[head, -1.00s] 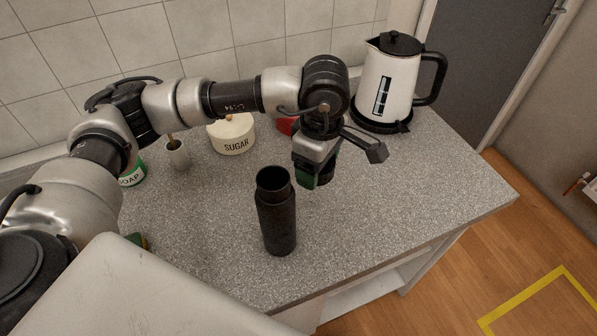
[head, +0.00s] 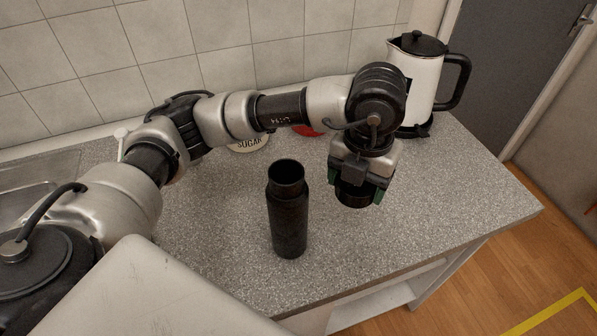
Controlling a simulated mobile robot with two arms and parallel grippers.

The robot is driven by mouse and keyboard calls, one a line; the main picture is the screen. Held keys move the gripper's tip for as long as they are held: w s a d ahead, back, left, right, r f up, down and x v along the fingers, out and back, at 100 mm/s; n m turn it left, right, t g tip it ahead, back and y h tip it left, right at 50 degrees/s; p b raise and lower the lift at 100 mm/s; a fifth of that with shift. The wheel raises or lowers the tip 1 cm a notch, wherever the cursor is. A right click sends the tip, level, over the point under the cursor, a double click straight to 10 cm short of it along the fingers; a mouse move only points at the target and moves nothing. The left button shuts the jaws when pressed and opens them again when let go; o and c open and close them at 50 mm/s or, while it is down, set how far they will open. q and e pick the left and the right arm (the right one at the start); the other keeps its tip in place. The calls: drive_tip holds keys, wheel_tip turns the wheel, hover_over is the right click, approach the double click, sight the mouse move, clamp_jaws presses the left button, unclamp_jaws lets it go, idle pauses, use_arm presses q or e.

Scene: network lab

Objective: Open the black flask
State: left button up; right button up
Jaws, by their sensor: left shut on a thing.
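The black flask (head: 288,217) stands upright on the speckled counter, left of my left gripper. Its top is open and its dark mouth shows. My left gripper (head: 356,190) points down, to the right of the flask and apart from it. It is shut on a round black lid (head: 352,195), which sits between its green-edged fingers. I cannot tell whether the lid touches the counter. My right gripper is not in view.
A white kettle (head: 424,85) with a black handle stands at the back right. A sugar pot (head: 249,145) and a red thing (head: 307,131) are partly hidden behind my left arm. The counter (head: 440,200) is clear to the right. A sink (head: 38,180) is at far left.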

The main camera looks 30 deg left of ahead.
use_arm(q)
drive_tip(key=shift+n, duration=0.3)
drive_tip(key=p, duration=0.3)
hover_over(307, 183)
drive_tip(key=s+d, duration=0.1)
drive_tip(key=s, duration=0.1)
wheel_tip(307, 183, down, 7)
drive_tip(key=shift+r, duration=0.1)
wheel_tip(307, 183, down, 4)
drive_tip(key=shift+w+r+p, duration=0.1)
drive_tip(key=shift+p, duration=0.3)
drive_tip(key=shift+f, duration=0.2)
drive_tip(key=shift+f+b, duration=0.25)
drive_tip(key=shift+b, duration=0.05)
drive_tip(key=o, duration=1)
drive_tip(key=shift+r, duration=0.1)
